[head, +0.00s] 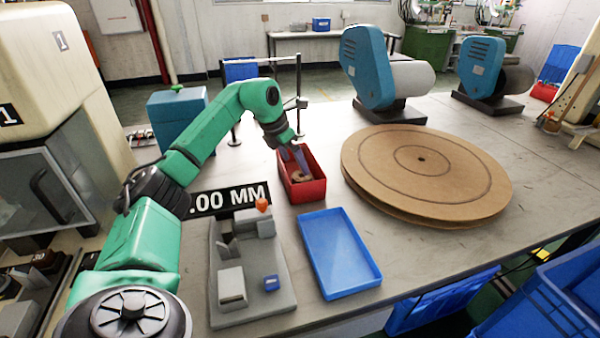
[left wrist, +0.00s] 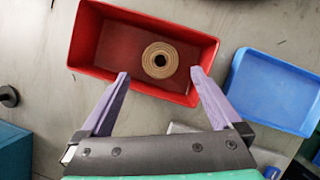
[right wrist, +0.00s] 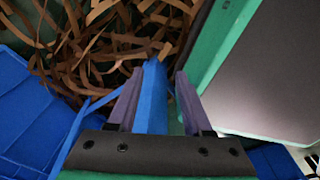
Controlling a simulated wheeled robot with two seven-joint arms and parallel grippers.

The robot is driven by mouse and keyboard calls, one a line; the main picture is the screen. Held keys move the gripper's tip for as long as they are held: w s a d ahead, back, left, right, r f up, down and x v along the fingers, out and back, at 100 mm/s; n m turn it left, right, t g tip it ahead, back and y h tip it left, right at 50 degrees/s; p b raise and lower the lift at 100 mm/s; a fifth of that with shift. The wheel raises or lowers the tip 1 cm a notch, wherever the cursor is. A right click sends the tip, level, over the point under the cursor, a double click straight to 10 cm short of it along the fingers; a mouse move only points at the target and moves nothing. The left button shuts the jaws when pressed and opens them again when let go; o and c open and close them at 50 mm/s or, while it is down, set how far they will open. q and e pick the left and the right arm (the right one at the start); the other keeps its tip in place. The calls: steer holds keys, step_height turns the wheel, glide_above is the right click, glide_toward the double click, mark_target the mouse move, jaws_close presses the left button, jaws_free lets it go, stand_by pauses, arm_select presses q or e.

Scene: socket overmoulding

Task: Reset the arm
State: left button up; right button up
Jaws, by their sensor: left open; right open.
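My left gripper (head: 293,150) is open over the red bin (head: 313,190), pointing down into it. In the left wrist view its two purple fingers (left wrist: 160,73) are spread apart with nothing between them. A tan ring-shaped roll (left wrist: 160,60) lies on the floor of the red bin, beyond the fingertips. My right gripper (right wrist: 159,72) shows only in the right wrist view. It is open, with a blue edge (right wrist: 155,105) seen between its fingers; I cannot tell whether they touch it.
A blue tray (head: 338,252) and a grey fixture plate (head: 275,305) lie in front of the red bin. A large brown disc (head: 465,185) is to the right. The right wrist view shows tangled brown strips (right wrist: 95,40) and a green-framed panel (right wrist: 265,75).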

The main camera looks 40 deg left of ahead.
arm_select(q)
steer(key=v, duration=0.4)
steer(key=shift+r, duration=0.15)
